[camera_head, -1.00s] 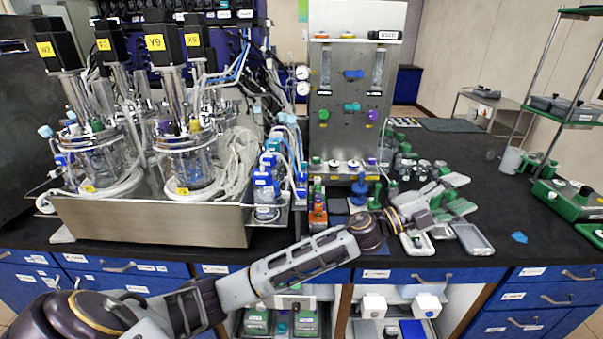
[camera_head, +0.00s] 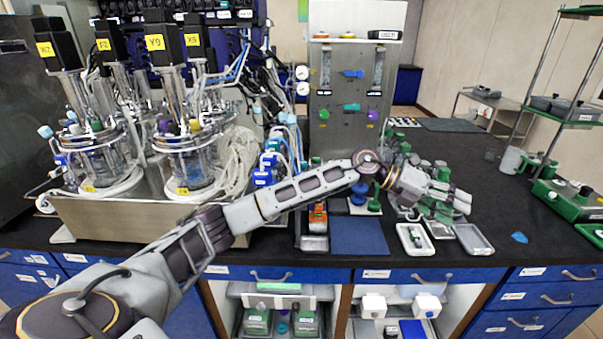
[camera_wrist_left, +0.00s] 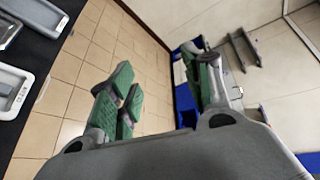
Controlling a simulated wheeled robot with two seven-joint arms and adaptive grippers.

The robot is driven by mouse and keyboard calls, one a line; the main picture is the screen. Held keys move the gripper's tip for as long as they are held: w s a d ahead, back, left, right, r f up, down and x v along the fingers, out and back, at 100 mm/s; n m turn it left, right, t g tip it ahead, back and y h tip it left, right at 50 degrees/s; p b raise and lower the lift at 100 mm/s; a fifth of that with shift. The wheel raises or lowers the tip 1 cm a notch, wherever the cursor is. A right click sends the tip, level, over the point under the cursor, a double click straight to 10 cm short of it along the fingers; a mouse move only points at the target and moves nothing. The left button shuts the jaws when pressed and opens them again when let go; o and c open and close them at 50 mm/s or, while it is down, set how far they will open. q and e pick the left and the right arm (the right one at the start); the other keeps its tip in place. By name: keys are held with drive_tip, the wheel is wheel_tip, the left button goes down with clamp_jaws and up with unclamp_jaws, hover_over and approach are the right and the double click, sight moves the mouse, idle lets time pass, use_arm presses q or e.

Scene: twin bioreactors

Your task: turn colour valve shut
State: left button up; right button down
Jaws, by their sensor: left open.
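The upright metal panel (camera_head: 340,135) carries several coloured valve knobs: a blue one (camera_head: 353,73), a teal-green one (camera_head: 352,107), a green one (camera_head: 323,114) and a purple one (camera_head: 373,115). I cannot tell which is the colour valve. My left gripper (camera_head: 455,200) is to the right of the panel and low over the bench, away from these knobs. My arm hides the panel's lower edge. In the left wrist view the gripper (camera_wrist_left: 162,88) has its green-padded fingers spread, with nothing between them. My right gripper is not seen.
Bioreactor vessels stand in a metal tray (camera_head: 150,220) at the left. A blue mat (camera_head: 358,236) and light trays (camera_head: 415,240) lie at the bench's front edge. Small green-capped items crowd the bench right of the panel.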

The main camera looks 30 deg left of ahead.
use_arm(q)
drive_tip(key=w+a+y, duration=0.2)
drive_tip(key=a+y, duration=0.2)
drive_tip(key=a, duration=0.6)
drive_tip(key=w+a+y, duration=0.2)
drive_tip(key=a+y, duration=0.3)
drive_tip(key=a, duration=0.6)
drive_tip(key=s+a+r+n+g+y, duration=0.1)
drive_tip(key=a+r+y, duration=0.15)
drive_tip(key=a, duration=0.45)
drive_tip(key=s+a+r+n+y, duration=0.1)
drive_tip(key=a+r+n, duration=0.1)
drive_tip(key=a+r, duration=0.35)
drive_tip(key=s+a+r+n+g+y, duration=0.1)
drive_tip(key=s+a+r+y, duration=0.1)
drive_tip(key=a, duration=0.6)
drive_tip(key=f, duration=0.7)
drive_tip(key=shift+w+a+f, duration=0.2)
drive_tip(key=shift+a+f, duration=0.05)
drive_tip(key=shift+f, duration=0.1)
wheel_tip(320, 180, down, 5)
drive_tip(key=shift+f, duration=0.75)
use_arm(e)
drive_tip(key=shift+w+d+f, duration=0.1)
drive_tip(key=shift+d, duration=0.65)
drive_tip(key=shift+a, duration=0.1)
